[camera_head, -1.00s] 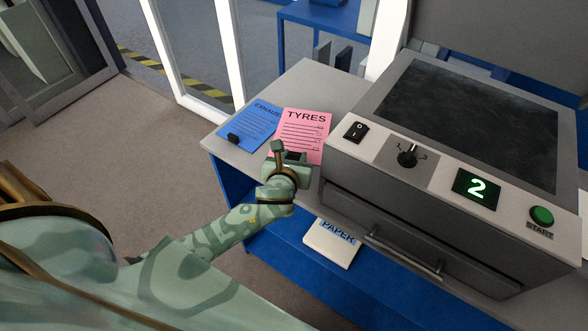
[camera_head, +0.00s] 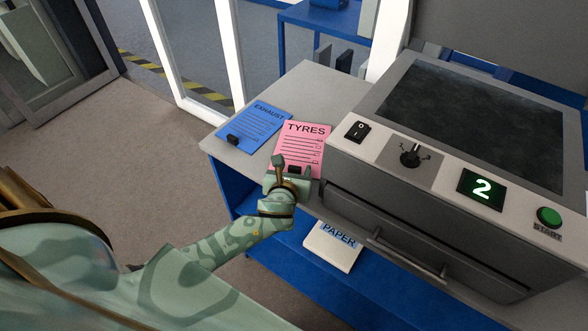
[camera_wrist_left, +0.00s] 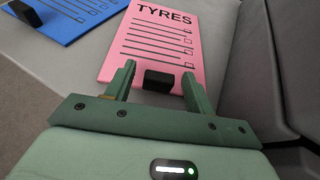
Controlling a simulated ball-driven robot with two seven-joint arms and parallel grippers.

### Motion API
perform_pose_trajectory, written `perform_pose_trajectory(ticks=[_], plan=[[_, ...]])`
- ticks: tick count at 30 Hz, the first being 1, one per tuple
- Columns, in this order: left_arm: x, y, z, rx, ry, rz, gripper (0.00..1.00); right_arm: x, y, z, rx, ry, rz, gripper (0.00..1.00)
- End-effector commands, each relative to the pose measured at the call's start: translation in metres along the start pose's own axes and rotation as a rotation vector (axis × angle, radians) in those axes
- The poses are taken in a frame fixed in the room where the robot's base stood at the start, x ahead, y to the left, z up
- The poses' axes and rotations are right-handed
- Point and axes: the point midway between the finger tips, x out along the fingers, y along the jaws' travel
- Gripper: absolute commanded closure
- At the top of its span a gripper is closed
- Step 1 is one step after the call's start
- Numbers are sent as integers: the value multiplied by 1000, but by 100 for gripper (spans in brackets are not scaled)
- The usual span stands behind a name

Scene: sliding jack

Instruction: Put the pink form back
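The pink form (camera_head: 304,142), headed TYRES, lies on the grey tabletop against the machine's left side, its near end at the front edge. A black block (camera_head: 293,170) sits on its near end; it also shows in the left wrist view (camera_wrist_left: 158,81). My left gripper (camera_head: 288,167) is at that near end. In the left wrist view its fingers (camera_wrist_left: 157,82) stand apart on either side of the block, with a visible gap at each side. My right gripper is in neither view.
A blue form (camera_head: 257,124) headed EXHAUST, with its own black block (camera_head: 233,139), lies left of the pink one. The grey machine (camera_head: 420,215) has a switch, a knob, a display showing 2 and a green button. A PAPER pack (camera_head: 332,250) lies on the blue shelf below.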

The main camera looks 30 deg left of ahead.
Motion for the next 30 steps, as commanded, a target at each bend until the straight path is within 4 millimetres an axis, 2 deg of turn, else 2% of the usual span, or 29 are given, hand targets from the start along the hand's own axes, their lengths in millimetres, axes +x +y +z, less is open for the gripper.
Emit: perform_pose_trajectory(ticks=[5,7,15,21,25,30], plan=[[-2,0,5,-1,-1,0,46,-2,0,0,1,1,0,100],[-10,0,6,1,1,-1,46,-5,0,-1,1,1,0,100],[-73,0,7,0,1,-1,46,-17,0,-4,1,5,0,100],[-110,0,6,0,1,-1,46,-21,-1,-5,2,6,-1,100],[-120,0,6,-1,0,0,46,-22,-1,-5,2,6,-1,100],[-123,0,6,-1,-1,0,46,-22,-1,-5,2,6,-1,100]])
